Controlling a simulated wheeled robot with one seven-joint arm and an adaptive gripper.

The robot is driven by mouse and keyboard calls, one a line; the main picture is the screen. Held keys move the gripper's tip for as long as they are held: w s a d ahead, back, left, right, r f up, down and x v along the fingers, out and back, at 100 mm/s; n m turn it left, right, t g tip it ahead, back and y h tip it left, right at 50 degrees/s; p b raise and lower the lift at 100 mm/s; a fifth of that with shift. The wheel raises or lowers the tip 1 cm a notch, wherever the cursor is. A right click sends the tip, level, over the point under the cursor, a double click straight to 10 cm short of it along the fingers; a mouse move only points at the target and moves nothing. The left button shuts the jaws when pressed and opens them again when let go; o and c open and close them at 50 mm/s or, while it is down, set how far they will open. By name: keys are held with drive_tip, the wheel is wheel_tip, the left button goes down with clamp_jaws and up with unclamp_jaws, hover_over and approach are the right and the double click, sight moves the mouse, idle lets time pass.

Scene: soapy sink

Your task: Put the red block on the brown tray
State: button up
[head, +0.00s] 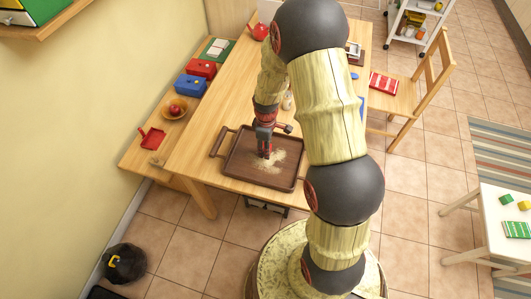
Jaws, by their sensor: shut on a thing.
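The brown tray (229,172) lies flat on the wooden table, with a handle on its left end. A pale patch of grains (272,165) is spread over its middle. My gripper (264,152) points down over the tray, just above or at the grains; I cannot tell whether it touches them. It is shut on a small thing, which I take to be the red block. The block is hard to make out because the fingers hide it and the gripper has red parts too.
A low bench at left holds a red dustpan (152,138), a bowl (173,112) with a red fruit, and red and blue boxes (191,85). A chair (400,95) with a red book stands right of the table. My arm hides part of the table's right side.

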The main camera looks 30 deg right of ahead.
drive_tip(key=shift+a+f+b, duration=0.1)
drive_tip(key=shift+f+b, duration=0.35)
drive_tip(key=shift+f, duration=1.2)
drive_tip(key=shift+f, duration=0.15)
drive_tip(key=o, duration=1.1)
drive_tip(key=shift+o, duration=0.3)
